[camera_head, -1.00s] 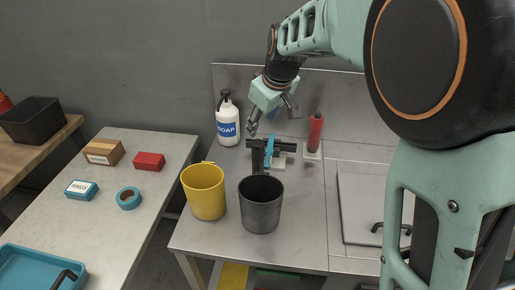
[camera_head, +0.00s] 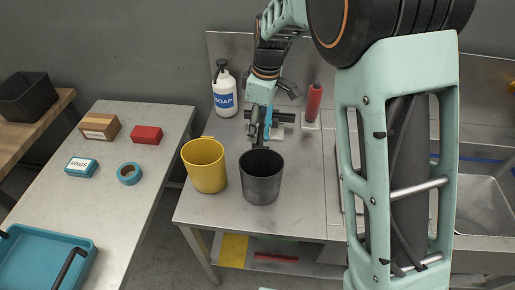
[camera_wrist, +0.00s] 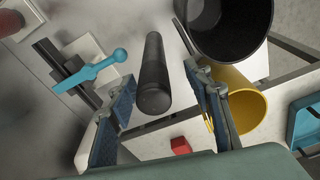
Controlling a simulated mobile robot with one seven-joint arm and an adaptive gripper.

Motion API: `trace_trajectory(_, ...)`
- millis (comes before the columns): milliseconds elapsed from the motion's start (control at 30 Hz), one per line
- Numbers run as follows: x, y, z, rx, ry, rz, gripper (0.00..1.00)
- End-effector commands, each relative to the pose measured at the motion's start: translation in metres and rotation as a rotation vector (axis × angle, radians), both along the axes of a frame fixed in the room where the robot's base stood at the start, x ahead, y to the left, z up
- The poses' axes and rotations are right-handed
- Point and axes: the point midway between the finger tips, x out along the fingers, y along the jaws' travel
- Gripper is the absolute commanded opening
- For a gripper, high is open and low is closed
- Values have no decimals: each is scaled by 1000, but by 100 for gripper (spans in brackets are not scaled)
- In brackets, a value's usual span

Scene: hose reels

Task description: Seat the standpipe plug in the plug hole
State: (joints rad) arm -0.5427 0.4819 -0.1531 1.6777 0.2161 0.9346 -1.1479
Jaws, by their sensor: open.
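A plain dark cylinder (camera_wrist: 152,75), which looks like the standpipe plug, shows end-on between my fingers in the wrist view. My gripper (camera_wrist: 163,92) is open, with one finger on each side of the cylinder and gaps visible. I cannot tell how far along its length the fingertips are. In the head view my gripper (camera_head: 261,132) points down at the back of the steel bench, beside the dark stand, and hides most of the cylinder. A steel sink (camera_head: 482,205) is at the right, partly behind my arm; no plug hole is visible.
A black bar with a teal lever (camera_wrist: 95,68) is close left of my fingers. A black bucket (camera_head: 261,188) and yellow bucket (camera_head: 205,178) stand in front. A soap bottle (camera_head: 225,98) is left, and a red cylinder (camera_head: 313,102) stands on a white base at right.

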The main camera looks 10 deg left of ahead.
Motion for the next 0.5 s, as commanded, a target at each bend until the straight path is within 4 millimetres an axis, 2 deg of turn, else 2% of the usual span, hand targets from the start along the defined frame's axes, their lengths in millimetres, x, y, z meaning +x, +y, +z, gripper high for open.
trace_trajectory(400,7,6,-47,-1,3,0,46)
trace_trajectory(500,8,7,-52,1,1,-2,46)
